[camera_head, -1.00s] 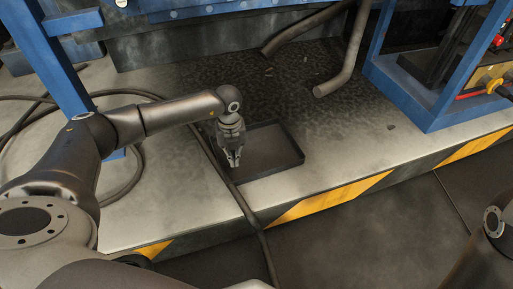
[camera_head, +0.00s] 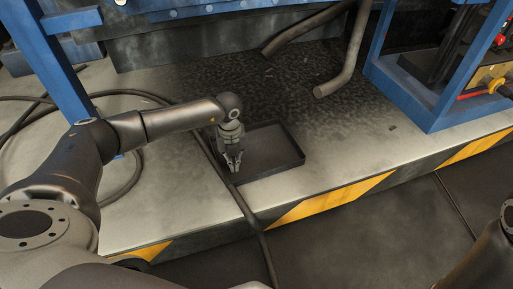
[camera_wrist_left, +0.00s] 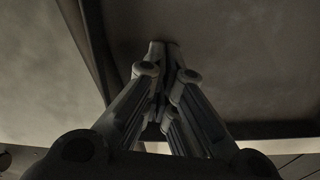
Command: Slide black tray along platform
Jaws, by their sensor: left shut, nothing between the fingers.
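The black tray (camera_head: 277,155) is a shallow dark rectangle lying on the grey platform (camera_head: 340,170), near its front edge. My left gripper (camera_head: 234,169) points down at the tray's left side and is shut with nothing in it. In the left wrist view the shut fingertips (camera_wrist_left: 166,48) show against the dark tray surface (camera_wrist_left: 235,60), close to the tray's left wall (camera_wrist_left: 90,45). I cannot tell whether the fingertips touch the tray. My right gripper is out of view.
A dark cable (camera_head: 243,205) runs across the platform just left of the tray and over the striped front edge (camera_head: 330,201). Bent pipes (camera_head: 345,70) hang above stained ground behind. A blue frame (camera_head: 430,100) stands at right.

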